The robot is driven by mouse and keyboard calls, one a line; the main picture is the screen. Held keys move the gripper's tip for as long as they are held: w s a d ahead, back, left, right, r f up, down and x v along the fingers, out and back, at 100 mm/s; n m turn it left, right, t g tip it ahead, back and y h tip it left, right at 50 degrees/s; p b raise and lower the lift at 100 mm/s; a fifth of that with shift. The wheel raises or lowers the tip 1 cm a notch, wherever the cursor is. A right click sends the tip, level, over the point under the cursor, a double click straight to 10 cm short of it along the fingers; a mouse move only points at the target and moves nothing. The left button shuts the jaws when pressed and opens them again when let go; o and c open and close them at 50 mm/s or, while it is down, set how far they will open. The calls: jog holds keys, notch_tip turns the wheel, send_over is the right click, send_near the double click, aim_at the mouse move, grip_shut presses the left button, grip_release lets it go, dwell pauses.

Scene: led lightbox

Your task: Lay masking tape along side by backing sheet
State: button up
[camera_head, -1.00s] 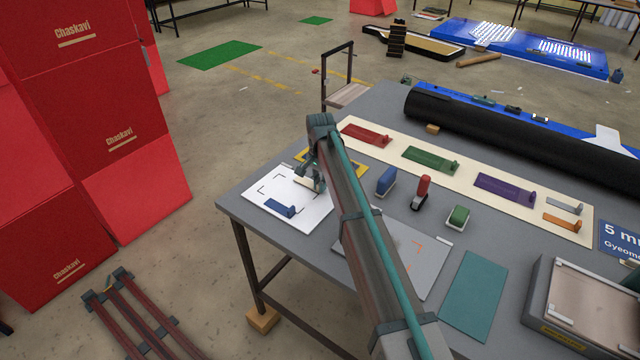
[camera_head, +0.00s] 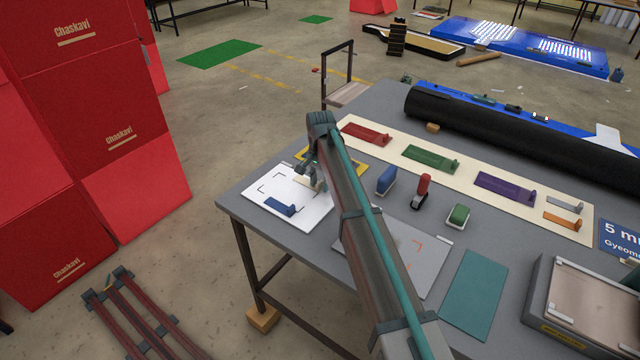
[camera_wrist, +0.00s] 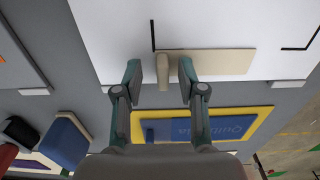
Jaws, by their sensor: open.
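The masking tape (camera_wrist: 225,62) is a beige strip with an upright tab (camera_wrist: 163,75) at one end. In the wrist view it lies flat along the near edge of the white backing sheet (camera_wrist: 110,30), by a black corner mark. My gripper (camera_wrist: 161,72) is open, with one finger on each side of the tab and a visible gap at both. In the head view my gripper (camera_head: 316,178) is over the far right side of the backing sheet (camera_head: 308,217). The beige tape (camera_head: 307,184) is partly hidden there by my gripper.
A blue tabbed piece (camera_head: 280,207) lies on the sheet. A yellow-framed blue card (camera_wrist: 205,127) lies beside the tape. Blue (camera_head: 386,181), red (camera_head: 422,190) and green (camera_head: 458,216) blocks stand to the right. A cream board (camera_head: 430,178) holds coloured tabbed strips.

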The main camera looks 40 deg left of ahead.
notch_tip(320, 180, up, 11)
jog(key=shift+r, duration=0.2)
dwell(0.8)
